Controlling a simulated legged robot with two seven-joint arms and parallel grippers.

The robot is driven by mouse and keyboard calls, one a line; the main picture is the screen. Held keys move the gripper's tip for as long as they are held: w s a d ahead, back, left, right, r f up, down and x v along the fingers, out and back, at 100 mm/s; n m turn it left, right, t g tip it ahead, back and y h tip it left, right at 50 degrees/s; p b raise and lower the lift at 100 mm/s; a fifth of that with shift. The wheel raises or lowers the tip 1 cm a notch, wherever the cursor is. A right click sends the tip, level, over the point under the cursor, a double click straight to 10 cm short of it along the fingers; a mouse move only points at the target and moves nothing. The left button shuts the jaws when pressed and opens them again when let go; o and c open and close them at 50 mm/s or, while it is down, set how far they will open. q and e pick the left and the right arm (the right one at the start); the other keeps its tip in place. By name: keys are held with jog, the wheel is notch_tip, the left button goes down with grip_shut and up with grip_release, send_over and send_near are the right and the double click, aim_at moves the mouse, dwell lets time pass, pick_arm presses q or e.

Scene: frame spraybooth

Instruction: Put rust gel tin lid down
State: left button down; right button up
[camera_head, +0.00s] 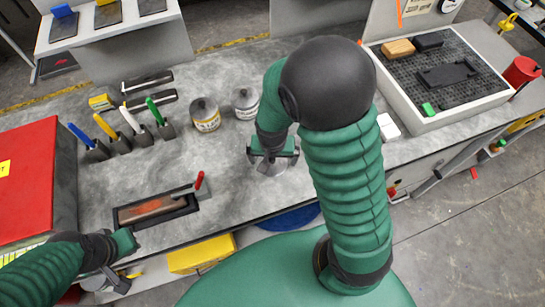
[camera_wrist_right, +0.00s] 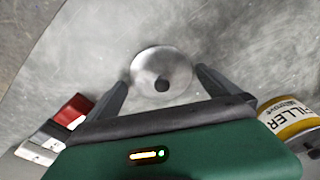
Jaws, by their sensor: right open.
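A round, shiny metal lid (camera_wrist_right: 161,73) with a dark knob lies on the grey bench top, seemingly flat. My right gripper (camera_wrist_right: 163,88) is open, with one finger on each side of the lid; the fingers look apart from its rim. In the head view my right gripper (camera_head: 273,150) is low over the bench, and the lid (camera_head: 268,168) shows partly beneath it. Two tins stand to its left: a yellow-labelled tin (camera_head: 205,115) and a grey-white one (camera_head: 244,104). I cannot read which is rust gel. My left gripper (camera_head: 119,262) is at the front left edge, its jaws unclear.
Several coloured-handled tools (camera_head: 122,138) stand at the left, beside a red box (camera_head: 28,180). A black tray (camera_head: 155,209) lies at the front. A FILLER tin (camera_wrist_right: 291,119) is close at my right gripper's side. A grated tray (camera_head: 440,75) is at the right.

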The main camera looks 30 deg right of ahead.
aim_at(271, 169)
jog(key=shift+a+r, duration=0.1)
jog(key=shift+a, duration=0.4)
jog(key=shift+w+a+r, duration=0.1)
jog(key=shift+a+r, duration=0.1)
jog(key=shift+a, duration=0.05)
notch_tip(271, 169, up, 11)
jog(key=s+p, duration=0.2)
pick_arm(q)
jog(key=shift+a+r, duration=0.3)
jog(key=shift+r, duration=0.25)
jog(key=shift+a+r, duration=0.3)
jog(key=shift+r, duration=0.2)
pick_arm(e)
jog(key=s+a+n, duration=0.1)
jog(key=n, duration=0.1)
jog(key=a+f+n, duration=0.1)
jog(key=n, duration=0.1)
jog(key=s+a+f+n+t+y, duration=0.1)
jog(key=a+n, duration=0.1)
jog(key=n, duration=0.1)
jog(key=shift+s+f, duration=0.1)
jog(key=shift+s, duration=0.2)
pick_arm(q)
jog(key=shift+d, duration=0.15)
pick_arm(e)
jog(key=shift+w, duration=0.1)
pick_arm(q)
jog(key=shift+a, duration=0.2)
pick_arm(e)
jog(key=shift+a, duration=0.1)
